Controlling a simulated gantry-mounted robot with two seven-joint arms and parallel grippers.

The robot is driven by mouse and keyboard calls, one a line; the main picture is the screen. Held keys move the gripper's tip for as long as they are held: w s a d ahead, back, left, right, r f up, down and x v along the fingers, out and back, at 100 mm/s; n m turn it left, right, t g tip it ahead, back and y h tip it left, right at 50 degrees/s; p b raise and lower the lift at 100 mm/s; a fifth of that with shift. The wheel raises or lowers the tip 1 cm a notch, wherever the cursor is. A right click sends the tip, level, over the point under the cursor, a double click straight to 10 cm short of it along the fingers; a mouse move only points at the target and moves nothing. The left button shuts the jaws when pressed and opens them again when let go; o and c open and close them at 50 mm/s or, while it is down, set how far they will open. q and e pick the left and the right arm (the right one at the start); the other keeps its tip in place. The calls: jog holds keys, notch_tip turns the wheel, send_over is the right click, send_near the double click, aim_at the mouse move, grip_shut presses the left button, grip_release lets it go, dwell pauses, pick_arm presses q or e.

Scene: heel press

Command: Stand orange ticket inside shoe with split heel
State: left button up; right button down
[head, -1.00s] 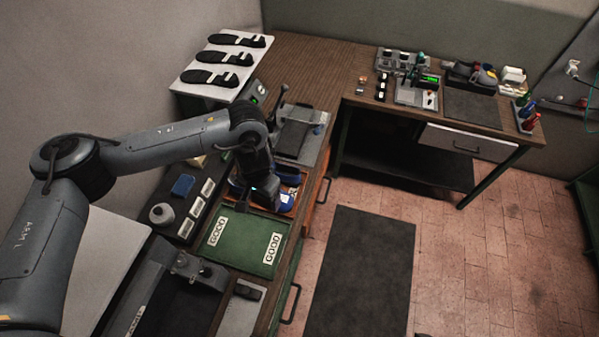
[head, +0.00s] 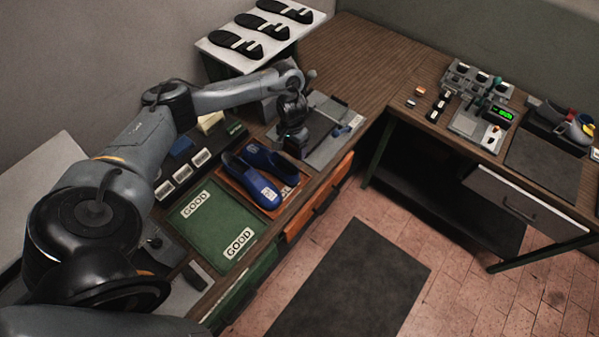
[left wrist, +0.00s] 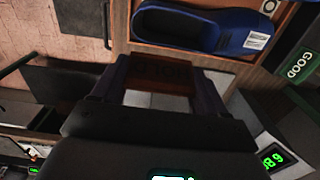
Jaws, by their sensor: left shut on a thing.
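My left gripper (head: 293,143) is above the bench, just behind the shoes and beside the grey plate. The left wrist view shows its fingers (left wrist: 163,88) shut on a dark brown-orange card with faint lettering, the orange ticket (left wrist: 163,70). The ticket cannot be made out in the head view. A pair of blue shoes lies on an orange mat (head: 229,188): the left shoe (head: 244,188) and the right shoe (head: 270,160), apart from the gripper. A blue shoe with a white label (left wrist: 215,38) shows in the left wrist view. I cannot see a split heel.
A green mat (head: 218,222) with GOOD labels lies in front of the shoes. A grey plate device (head: 325,125) stands right of the gripper. A white rack (head: 262,45) holds black soles behind.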

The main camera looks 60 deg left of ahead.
aim_at(284, 172)
pick_arm(q)
jog(key=s+f, duration=0.1)
jog(key=f, duration=0.1)
jog(key=s+f, duration=0.1)
jog(key=f, duration=0.1)
jog(key=s+a+f, duration=0.1)
jog(key=f, duration=0.1)
jog(key=shift+s+f, duration=0.3)
jog(key=shift+w+f+b, duration=0.1)
jog(key=shift+f+b, duration=0.25)
jog(key=shift+f, duration=1.95)
pick_arm(e)
jog(key=shift+s+f, duration=0.1)
jog(key=shift+f, duration=0.5)
pick_arm(q)
jog(key=shift+f, duration=0.1)
jog(key=shift+f, duration=0.1)
jog(key=o, duration=0.7)
jog(key=shift+o, duration=0.2)
